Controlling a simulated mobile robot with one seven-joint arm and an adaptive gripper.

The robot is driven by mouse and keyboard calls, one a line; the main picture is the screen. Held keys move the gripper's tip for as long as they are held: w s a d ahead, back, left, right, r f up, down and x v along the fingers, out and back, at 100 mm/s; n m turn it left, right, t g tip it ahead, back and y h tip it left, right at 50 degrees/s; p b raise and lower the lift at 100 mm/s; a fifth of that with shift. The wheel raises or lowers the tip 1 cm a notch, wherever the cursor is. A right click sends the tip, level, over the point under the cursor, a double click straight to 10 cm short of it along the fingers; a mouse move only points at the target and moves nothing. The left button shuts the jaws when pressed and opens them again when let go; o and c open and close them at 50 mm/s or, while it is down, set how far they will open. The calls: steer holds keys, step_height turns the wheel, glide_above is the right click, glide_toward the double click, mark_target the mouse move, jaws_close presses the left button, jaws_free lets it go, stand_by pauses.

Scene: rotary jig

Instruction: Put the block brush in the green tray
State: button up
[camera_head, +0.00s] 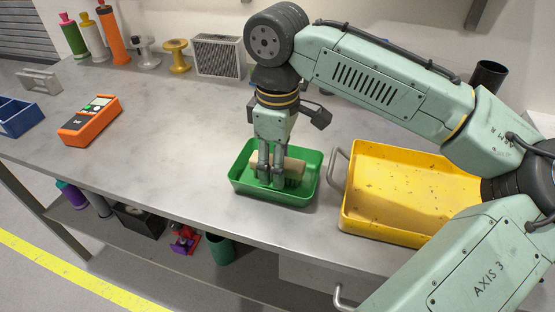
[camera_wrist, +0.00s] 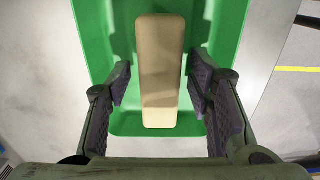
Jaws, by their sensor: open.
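The green tray (camera_head: 243,182) stands near the front edge of the grey workbench; its green floor also shows in the wrist view (camera_wrist: 95,45). The block brush is a tan block (camera_head: 294,167) lying in the green tray. In the wrist view the brush (camera_wrist: 161,70) runs lengthwise between my fingers, with a gap on each side. My gripper (camera_head: 271,180) points down into the tray at the brush. The gripper (camera_wrist: 160,92) is open, its fingers on either side of the brush and apart from it. The brush's underside is hidden.
A yellow tray (camera_head: 385,205) with handles stands close right of the green tray. An orange device (camera_head: 90,120) and a blue bin (camera_head: 16,117) are at the left. A grey mesh box (camera_head: 218,56) and spools stand at the back. The bench's left middle is clear.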

steer(key=shift+r, duration=0.1)
step_height(320, 180, up, 12)
steer(key=shift+r, duration=0.15)
stand_by(0.3)
stand_by(1.5)
